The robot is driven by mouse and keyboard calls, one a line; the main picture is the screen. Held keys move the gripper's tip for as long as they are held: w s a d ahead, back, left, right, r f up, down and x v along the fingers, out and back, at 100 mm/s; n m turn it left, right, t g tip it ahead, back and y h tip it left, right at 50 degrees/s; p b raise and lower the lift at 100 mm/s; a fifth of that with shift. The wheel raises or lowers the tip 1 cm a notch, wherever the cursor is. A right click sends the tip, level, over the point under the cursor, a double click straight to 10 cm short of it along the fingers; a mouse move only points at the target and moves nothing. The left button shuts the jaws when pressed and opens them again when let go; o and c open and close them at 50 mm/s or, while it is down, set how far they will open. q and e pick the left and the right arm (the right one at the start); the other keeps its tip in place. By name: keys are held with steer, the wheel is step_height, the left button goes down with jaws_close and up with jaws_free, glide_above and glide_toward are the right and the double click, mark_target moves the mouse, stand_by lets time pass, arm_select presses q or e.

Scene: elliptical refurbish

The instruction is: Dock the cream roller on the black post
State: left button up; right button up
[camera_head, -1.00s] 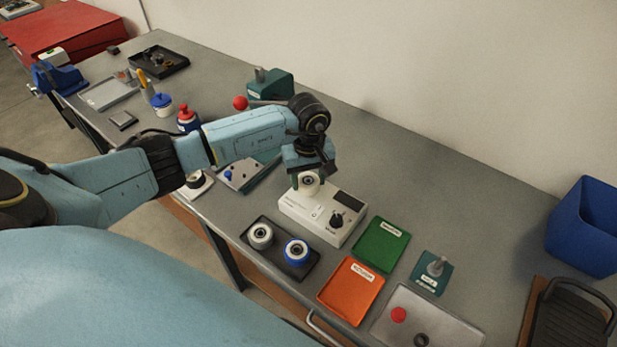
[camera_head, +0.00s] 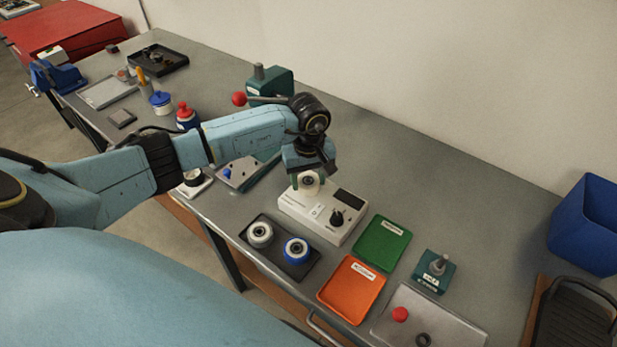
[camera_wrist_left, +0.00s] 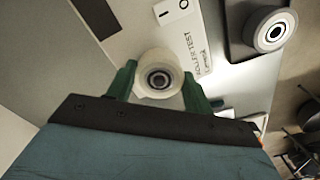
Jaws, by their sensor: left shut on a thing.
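The cream roller (camera_head: 309,186) is held between the fingers of my left gripper (camera_head: 308,178), end face up, over the left rear end of the white roller test box (camera_head: 312,222). In the left wrist view, the roller (camera_wrist_left: 158,67) sits between the two green fingertips, its dark bore facing the camera. The roller hides what is below it, so I cannot tell whether it touches the box or is around a post. No post I can surely call the black one shows; a black knob (camera_head: 337,217) stands on the box. My right gripper is out of view.
A black tray (camera_head: 281,262) in front of the box holds a white roller (camera_head: 260,234) and a blue-rimmed roller (camera_head: 297,250). Green (camera_head: 381,243) and orange (camera_head: 351,290) trays lie to the right. A teal block (camera_head: 433,272) carries a grey post. The bench behind the box is clear.

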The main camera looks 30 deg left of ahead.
arm_select(q)
steer(key=shift+f, duration=0.1)
steer(key=o, duration=0.7)
step_height(320, 180, up, 11)
steer(key=p, duration=0.6)
stand_by(0.6)
